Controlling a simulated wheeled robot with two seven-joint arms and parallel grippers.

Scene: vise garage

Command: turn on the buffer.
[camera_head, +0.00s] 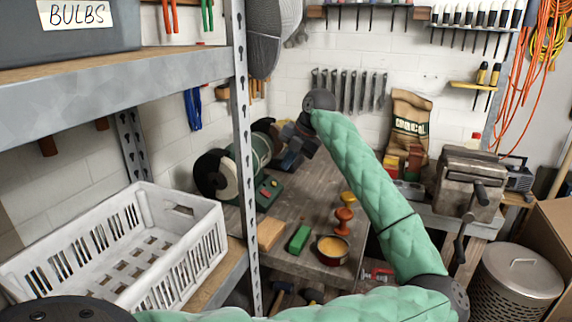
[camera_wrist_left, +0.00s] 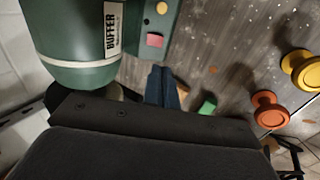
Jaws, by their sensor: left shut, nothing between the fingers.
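The buffer (camera_head: 256,150) is a green bench machine with wheels at its ends, on the wooden workbench (camera_head: 312,195). Its pale front wheel shows at the left, and the far end is partly hidden by my gripper. In the left wrist view the buffer's green body (camera_wrist_left: 75,35) carries a "BUFFER" label. Its switch base shows a red button (camera_wrist_left: 155,40) and a yellow round button (camera_wrist_left: 162,8). My left gripper (camera_head: 288,164) is shut and empty, just right of the buffer body. Its dark blue fingers (camera_wrist_left: 161,70) appear below the red button in the wrist view. My right gripper is not in view.
A shelf post (camera_head: 243,130) and white crate (camera_head: 150,240) are at left. A vise (camera_head: 468,180) is at right.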

